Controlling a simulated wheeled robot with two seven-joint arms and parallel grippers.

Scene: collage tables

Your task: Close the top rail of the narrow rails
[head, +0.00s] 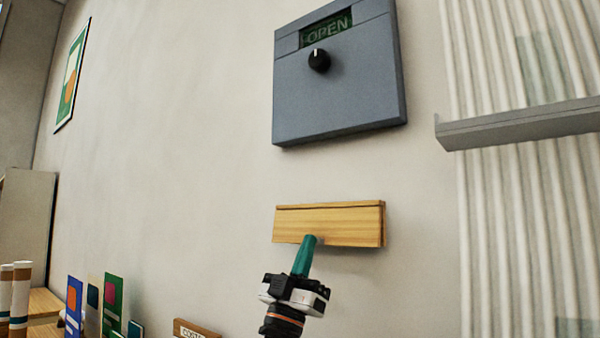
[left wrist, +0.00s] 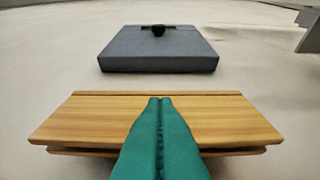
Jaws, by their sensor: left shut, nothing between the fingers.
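A narrow wooden rail unit (head: 350,222) is fixed to the wall in the middle of the head view, with a thin lip along its top edge. It also shows in the left wrist view (left wrist: 85,117), where a dark gap runs between its front board and a second strip below. I cannot tell from these frames which part is the top rail or how far it stands open. My left gripper (head: 310,238) has teal fingers, shut and empty. They overlap the rail's lower edge in the head view; in the left wrist view the fingertips (left wrist: 160,99) cover its middle. Contact is unclear.
A grey wall box (head: 340,100) with a black knob (head: 319,61) and an "OPEN" display is above. A grey ledge (head: 520,125) crosses the ribbed panel at right. Upright cards (head: 112,305) and a small labelled wooden block (head: 195,329) stand at lower left.

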